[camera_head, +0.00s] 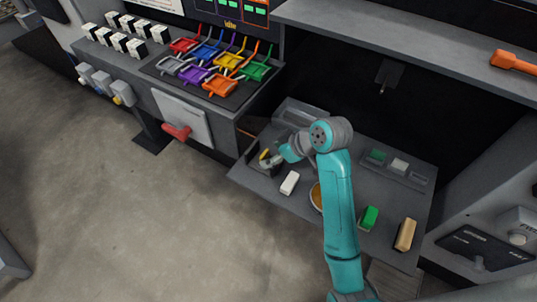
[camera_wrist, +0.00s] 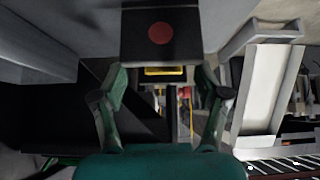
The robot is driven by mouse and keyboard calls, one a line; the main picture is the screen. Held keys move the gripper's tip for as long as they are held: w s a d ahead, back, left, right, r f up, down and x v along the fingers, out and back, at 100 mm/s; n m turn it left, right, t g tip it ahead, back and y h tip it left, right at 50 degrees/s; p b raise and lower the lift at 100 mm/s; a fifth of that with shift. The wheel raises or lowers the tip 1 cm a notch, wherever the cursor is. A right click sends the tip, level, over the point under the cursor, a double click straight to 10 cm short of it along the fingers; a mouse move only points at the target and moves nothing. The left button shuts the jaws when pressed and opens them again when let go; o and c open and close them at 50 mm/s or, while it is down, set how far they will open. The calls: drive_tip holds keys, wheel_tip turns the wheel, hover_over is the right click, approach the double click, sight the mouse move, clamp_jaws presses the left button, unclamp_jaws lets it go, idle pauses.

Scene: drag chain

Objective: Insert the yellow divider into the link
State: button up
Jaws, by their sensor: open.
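My gripper (camera_wrist: 162,88) is open in the wrist view, with one teal finger on each side. A small yellow piece (camera_wrist: 165,71), likely the yellow divider, shows between the fingertips, below a dark block with a red dot (camera_wrist: 160,33). I cannot tell whether the fingers touch it. In the head view my gripper (camera_head: 271,161) is low over the left end of the grey workbench. A yellow bit (camera_head: 263,153) shows beside it there. I cannot make out the link clearly in either view, nor whether the yellow piece sits in it.
On the workbench (camera_head: 250,181) stand a white block (camera_head: 290,183), an orange bowl (camera_head: 316,196) partly behind my arm, a green block (camera_head: 369,217) and a tan block (camera_head: 405,234). A tray (camera_head: 419,180) with small blocks lies at the back right. A shelf (camera_head: 410,45) overhangs behind.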

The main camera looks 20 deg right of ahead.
drive_tip(key=v, duration=0.8)
drive_tip(key=shift+s+r, duration=0.2)
drive_tip(key=shift+r, duration=0.15)
drive_tip(key=shift+s+d, duration=0.1)
